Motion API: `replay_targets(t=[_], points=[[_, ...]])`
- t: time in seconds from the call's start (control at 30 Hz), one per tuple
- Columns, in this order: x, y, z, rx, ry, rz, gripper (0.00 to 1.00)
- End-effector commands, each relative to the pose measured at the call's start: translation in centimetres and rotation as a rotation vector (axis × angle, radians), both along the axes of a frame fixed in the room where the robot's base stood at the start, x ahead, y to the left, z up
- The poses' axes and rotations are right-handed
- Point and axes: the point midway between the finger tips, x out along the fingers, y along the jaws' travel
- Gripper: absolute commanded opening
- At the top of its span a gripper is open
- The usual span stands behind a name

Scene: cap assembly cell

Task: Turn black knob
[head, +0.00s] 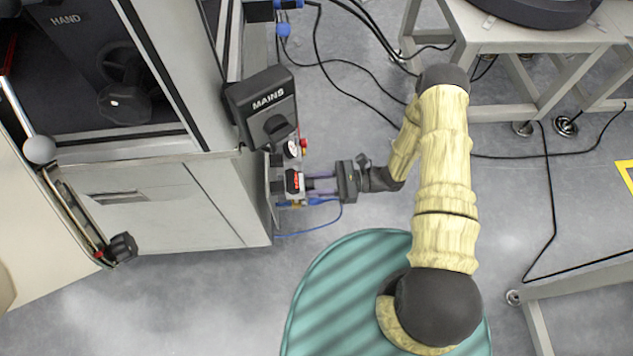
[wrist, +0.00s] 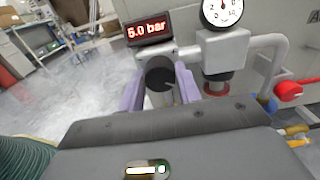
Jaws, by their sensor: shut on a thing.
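The black knob (wrist: 160,72) is round and dark and sits below a small display in the wrist view. My gripper (wrist: 160,88) has its two purple fingers on either side of the knob and is shut on it. In the head view my gripper (head: 321,183) reaches left to the side of the grey cabinet, and the knob is too small to make out there. The display (wrist: 147,28) reads 5.0 bar in red. It also shows in the head view (head: 294,181).
A round gauge (wrist: 222,11) and a red knob (wrist: 288,92) sit right of the black knob. A black MAINS switch box (head: 263,104) juts from the cabinet (head: 175,215) just above my gripper. A blue hose (head: 312,231) hangs below. Cables lie on the floor.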

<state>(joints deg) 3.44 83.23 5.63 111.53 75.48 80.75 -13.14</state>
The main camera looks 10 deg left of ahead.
Motion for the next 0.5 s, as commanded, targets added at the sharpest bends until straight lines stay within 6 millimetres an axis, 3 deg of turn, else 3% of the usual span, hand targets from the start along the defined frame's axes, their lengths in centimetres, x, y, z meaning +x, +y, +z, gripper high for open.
replay_targets(t=[0.07,0.1,0.2,0.5], points=[[0.08,-0.22,-0.07,-0.004,-0.001,-0.002,0.11],[0.08,-0.22,-0.07,-0.004,-0.002,-0.002,0.4],[0.07,-0.18,-0.06,-0.003,-0.002,-0.002,0.56],[0.02,-0.08,-0.04,-0.002,-0.001,-0.001,0.56]])
